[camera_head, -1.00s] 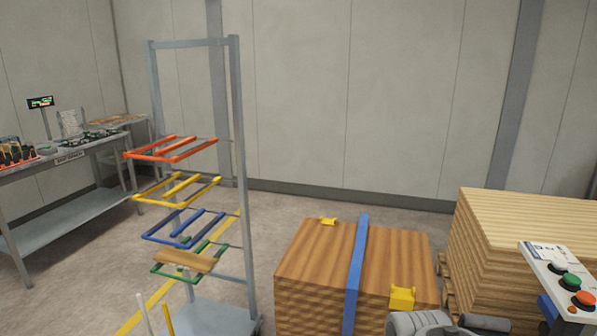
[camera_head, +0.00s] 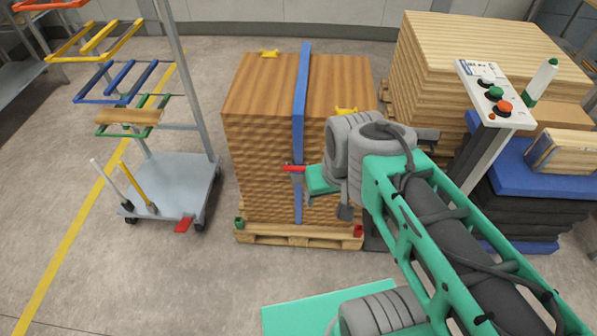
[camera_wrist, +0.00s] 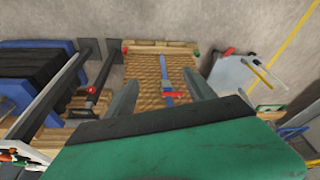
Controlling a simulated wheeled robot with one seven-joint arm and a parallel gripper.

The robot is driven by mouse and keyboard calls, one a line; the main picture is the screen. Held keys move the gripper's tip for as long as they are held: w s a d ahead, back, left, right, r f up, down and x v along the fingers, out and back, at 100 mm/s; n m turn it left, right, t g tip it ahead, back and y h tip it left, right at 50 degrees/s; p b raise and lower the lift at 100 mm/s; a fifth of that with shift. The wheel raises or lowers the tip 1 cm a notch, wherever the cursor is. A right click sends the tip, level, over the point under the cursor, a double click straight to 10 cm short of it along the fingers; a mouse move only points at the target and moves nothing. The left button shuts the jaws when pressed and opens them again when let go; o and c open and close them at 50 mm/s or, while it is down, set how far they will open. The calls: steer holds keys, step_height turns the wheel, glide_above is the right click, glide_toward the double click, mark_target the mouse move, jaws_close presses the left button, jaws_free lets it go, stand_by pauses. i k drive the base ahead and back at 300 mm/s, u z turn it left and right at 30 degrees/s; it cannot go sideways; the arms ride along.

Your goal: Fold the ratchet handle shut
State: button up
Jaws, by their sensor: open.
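A blue strap (camera_head: 301,95) runs over the top and down the front of a wooden stack (camera_head: 255,160). The ratchet's red handle (camera_head: 294,168) shows at the strap's front and sticks out to the left in the head view. In the wrist view the ratchet (camera_wrist: 170,94) is a small grey, blue and red shape on the strap (camera_wrist: 164,68). My gripper (camera_wrist: 161,80) is open, its two grey fingers spread on either side of the strap in that view, with nothing seen between them in grasp.
The stack stands on a pallet (camera_head: 300,235). A wheeled rack (camera_head: 175,185) with coloured arms is to the left. A control panel (camera_head: 495,95) and stacked boards (camera_head: 480,55) are to the right. Floor in front left is clear.

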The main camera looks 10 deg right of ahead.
mark_target(287, 168)
steer(key=z, duration=0.05)
steer(key=i, duration=0.5)
steer(key=u, duration=1.25)
